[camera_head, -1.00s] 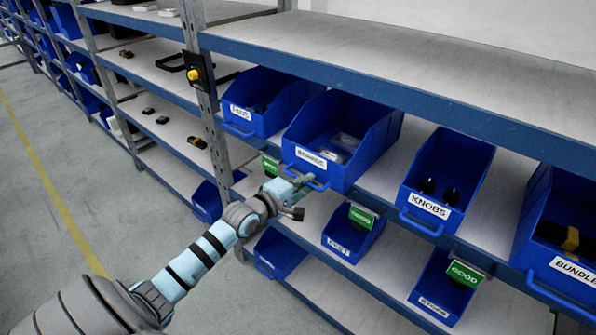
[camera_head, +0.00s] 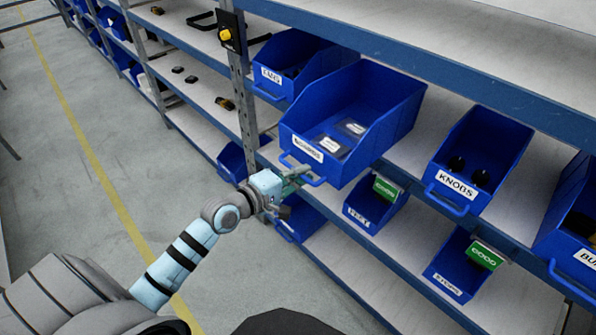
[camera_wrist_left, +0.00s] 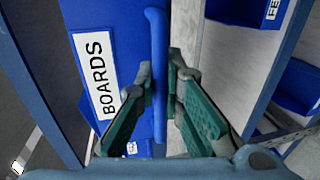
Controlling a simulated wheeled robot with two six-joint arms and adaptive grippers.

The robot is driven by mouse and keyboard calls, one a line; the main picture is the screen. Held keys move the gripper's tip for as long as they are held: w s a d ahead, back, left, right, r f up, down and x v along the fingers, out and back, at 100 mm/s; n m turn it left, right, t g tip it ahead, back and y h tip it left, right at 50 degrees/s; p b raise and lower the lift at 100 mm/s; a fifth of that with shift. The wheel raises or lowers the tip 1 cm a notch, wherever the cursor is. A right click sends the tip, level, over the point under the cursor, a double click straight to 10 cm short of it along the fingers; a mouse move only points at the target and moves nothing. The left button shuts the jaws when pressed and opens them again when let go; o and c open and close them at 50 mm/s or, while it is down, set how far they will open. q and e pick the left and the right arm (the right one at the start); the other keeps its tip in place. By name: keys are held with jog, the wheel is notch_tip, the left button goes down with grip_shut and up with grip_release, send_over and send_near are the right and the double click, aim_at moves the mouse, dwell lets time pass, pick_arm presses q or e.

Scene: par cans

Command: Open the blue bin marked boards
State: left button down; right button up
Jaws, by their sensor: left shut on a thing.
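The blue bin marked boards (camera_head: 372,108) sticks out past the front edge of the middle shelf in the head view. Small flat items lie inside it. Its label also shows in the left wrist view (camera_wrist_left: 95,75). My left gripper (camera_head: 297,180) is at the bin's front and shut on its blue handle bar (camera_wrist_left: 158,60). In the left wrist view the green fingers (camera_wrist_left: 160,100) stand on both sides of the bar. My right gripper is not in view.
A blue bin (camera_head: 305,62) stands to the left, and the knobs bin (camera_head: 485,150) to the right. Green tags (camera_head: 386,188) hang by bins on the lower shelf. A steel upright (camera_head: 240,90) with a yellow button stands left. The floor at left is clear.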

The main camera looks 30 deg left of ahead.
pick_arm(q)
jog(key=c, duration=1.7)
grip_release()
jog(key=v, duration=0.7)
jog(key=shift+s+a+r, duration=0.1)
jog(key=shift+s, duration=0.15)
jog(key=shift+w, duration=0.1)
